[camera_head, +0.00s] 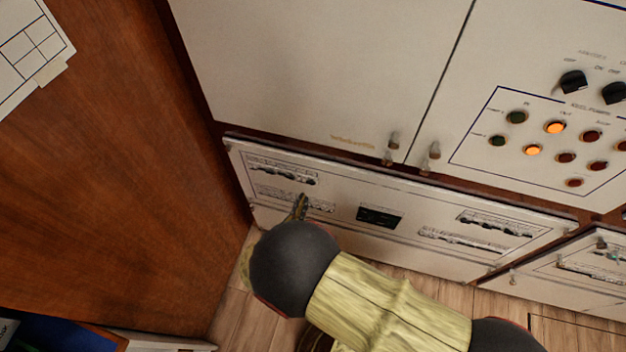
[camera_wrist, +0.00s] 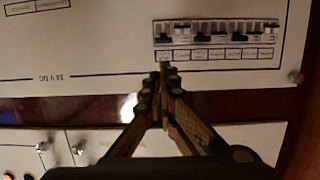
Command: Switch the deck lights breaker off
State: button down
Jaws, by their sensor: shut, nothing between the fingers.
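In the wrist view one breaker row (camera_wrist: 216,34) shows black and light levers above small label boxes. The labels are too small to read, so I cannot tell which breaker is the deck lights. My gripper (camera_wrist: 164,68) is shut and empty, its tips just below the row's left end. It also shows in the head view (camera_head: 302,200). Contact is unclear.
More breaker rows (camera_head: 480,230) and a black display (camera_head: 379,216) sit on the same panel. White cabinet doors with small latches (camera_head: 393,140) are above. A wooden wall (camera_head: 120,180) stands close at left. A panel with lit orange buttons (camera_head: 555,127) is upper right.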

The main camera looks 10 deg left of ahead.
aim_at(314, 174)
jog(key=b+x, duration=0.2)
jog(key=x, duration=0.6)
jog(key=shift+w+f+b, duration=0.2)
jog(key=shift+w+b, duration=0.1)
jog(key=shift+b, duration=0.05)
jog(key=shift+w, duration=0.7)
jog(key=shift+s+f+b, duration=0.35)
jog(key=shift+s+f, duration=0.1)
jog(key=shift+s, duration=0.05)
jog(key=shift+s+f, duration=0.25)
jog(key=shift+f, duration=0.1)
jog(key=shift+s+f+t+b, duration=0.25)
jog(key=shift+f+t+b, duration=0.15)
jog(key=shift+t+b, duration=0.4)
jog(key=shift+f, duration=0.1)
